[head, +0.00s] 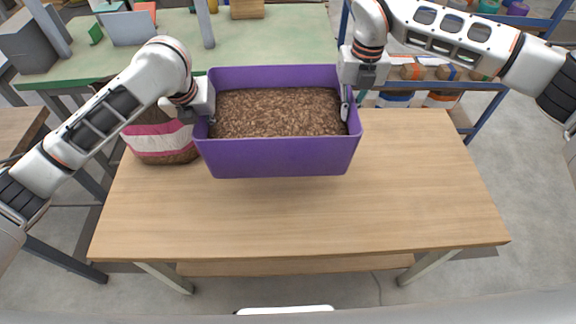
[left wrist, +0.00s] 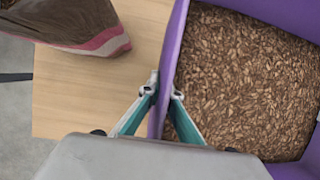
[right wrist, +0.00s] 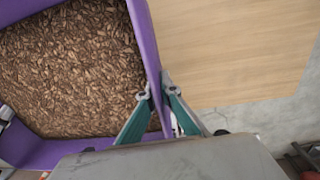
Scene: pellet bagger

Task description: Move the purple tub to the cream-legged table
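The purple tub (head: 278,158), full of brown pellets (head: 270,112), is level and upright over the back part of the wooden table (head: 330,220), whose visible legs (head: 420,268) are cream. Whether its base touches the top I cannot tell. My left gripper (head: 211,115) is shut on the tub's left wall, one finger inside and one outside; the left wrist view shows this wall (left wrist: 172,60) between the fingers. My right gripper (head: 346,104) is shut on the right wall, which also shows between the fingers in the right wrist view (right wrist: 148,50).
A brown bag with a pink and white band (head: 163,145) stands at the table's back left, close to the tub. A green bench (head: 285,48) with boxes is behind. A blue-framed rack (head: 475,86) is at the back right. The table's front and right are clear.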

